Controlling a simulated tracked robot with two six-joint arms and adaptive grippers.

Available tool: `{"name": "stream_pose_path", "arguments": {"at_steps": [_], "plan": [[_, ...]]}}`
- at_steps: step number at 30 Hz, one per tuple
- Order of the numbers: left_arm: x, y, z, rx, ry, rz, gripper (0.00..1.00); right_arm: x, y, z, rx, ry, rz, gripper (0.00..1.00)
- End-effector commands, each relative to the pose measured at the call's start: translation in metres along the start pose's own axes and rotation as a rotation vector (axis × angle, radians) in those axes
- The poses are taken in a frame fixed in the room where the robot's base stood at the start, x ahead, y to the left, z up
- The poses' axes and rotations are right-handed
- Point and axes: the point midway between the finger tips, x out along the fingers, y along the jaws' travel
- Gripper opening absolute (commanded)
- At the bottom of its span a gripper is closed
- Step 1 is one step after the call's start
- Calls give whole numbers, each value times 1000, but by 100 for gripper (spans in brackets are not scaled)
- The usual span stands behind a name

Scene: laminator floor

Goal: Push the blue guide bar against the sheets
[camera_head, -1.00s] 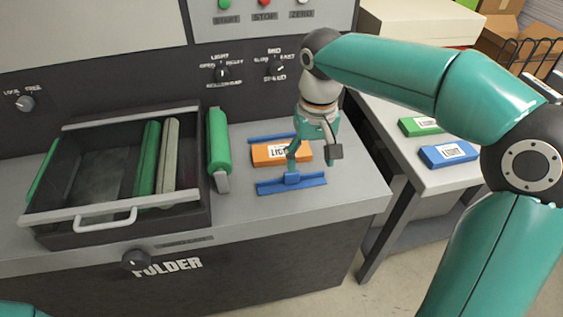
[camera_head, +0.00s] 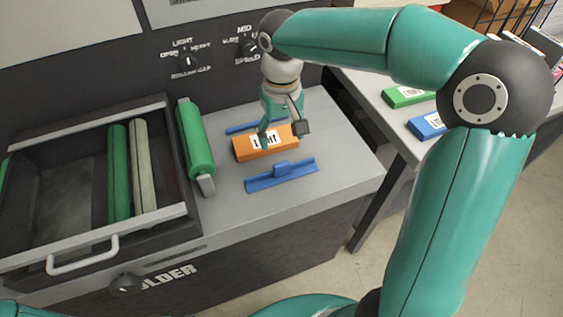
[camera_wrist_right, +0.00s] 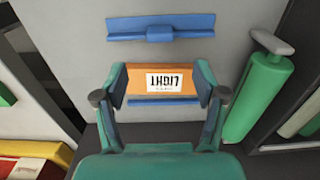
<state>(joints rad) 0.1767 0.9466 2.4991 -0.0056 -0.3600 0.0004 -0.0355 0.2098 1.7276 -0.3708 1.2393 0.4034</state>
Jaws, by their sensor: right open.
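The orange stack of sheets with a white "LIGHT" label (camera_head: 246,149) lies on the grey machine top. The blue guide bar with a raised middle block (camera_head: 280,176) lies on the near side of the stack, with a visible gap between them. In the right wrist view the bar (camera_wrist_right: 125,28) is at the top, apart from the orange stack (camera_wrist_right: 136,83). My right gripper (camera_head: 283,132) is open over the stack, its fingers apart at either side of it in the wrist view. It appears clear of the near bar. My left gripper is not seen.
A second blue bar (camera_head: 243,127) lies along the stack's far side. A green roller (camera_head: 196,140) stands left of it, beside an open tray (camera_head: 70,190) holding rollers. Green (camera_head: 405,96) and blue (camera_head: 428,125) packs lie on the right table.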

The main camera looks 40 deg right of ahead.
Motion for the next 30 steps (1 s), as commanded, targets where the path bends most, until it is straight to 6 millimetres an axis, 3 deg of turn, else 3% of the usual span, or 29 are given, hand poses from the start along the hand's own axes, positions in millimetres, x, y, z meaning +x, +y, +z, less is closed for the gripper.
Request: {"name": "stream_pose_path", "arguments": {"at_steps": [9,15,21,29,30], "plan": [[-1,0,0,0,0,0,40,69,-2,0,-5,-5,2,71],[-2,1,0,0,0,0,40,98,-2,-1,-5,-3,1,71],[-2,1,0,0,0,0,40,110,-3,-1,-5,-2,0,71],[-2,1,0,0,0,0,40,110,-3,-1,-5,-1,0,71],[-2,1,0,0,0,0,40,110,-3,-1,-5,0,0,66]]}}
